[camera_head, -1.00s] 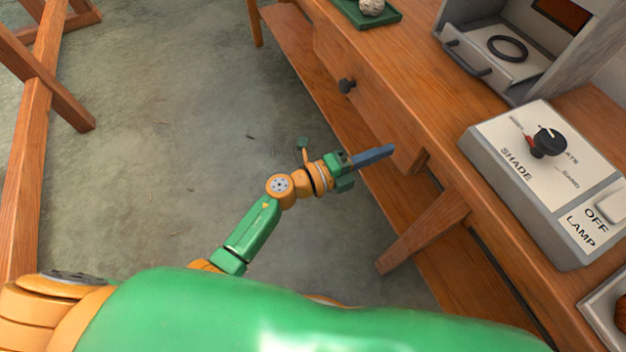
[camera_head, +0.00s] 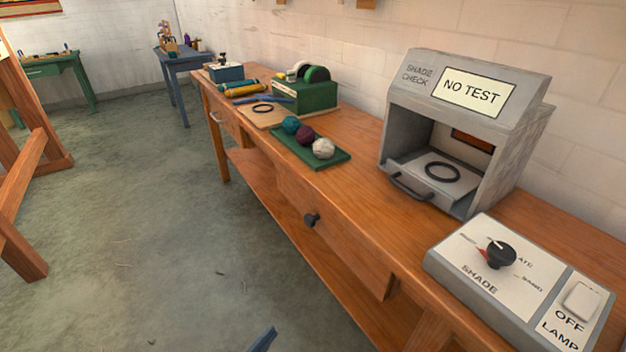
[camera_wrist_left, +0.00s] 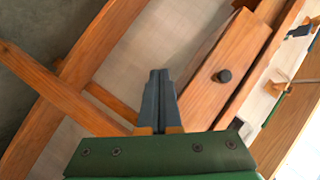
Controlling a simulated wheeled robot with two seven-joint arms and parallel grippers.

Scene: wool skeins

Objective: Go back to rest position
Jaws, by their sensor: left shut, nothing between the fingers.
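My left gripper (camera_head: 263,340) shows only as blue-grey fingertips at the bottom edge of the head view, over the floor in front of the bench. In the left wrist view its two fingers (camera_wrist_left: 158,75) lie together, shut and empty. The rest of my left arm is out of the head view. My right gripper is not in view. The wooden bench (camera_head: 385,262) stands to the right of the fingertips, apart from them.
On the bench are the grey shade check box (camera_head: 415,92) reading NO TEST, a control panel (camera_head: 455,262), a green tray (camera_head: 338,160) with three wool balls, and a green tape holder (camera_head: 305,97). A wooden frame (camera_head: 22,255) stands at left. The floor between is clear.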

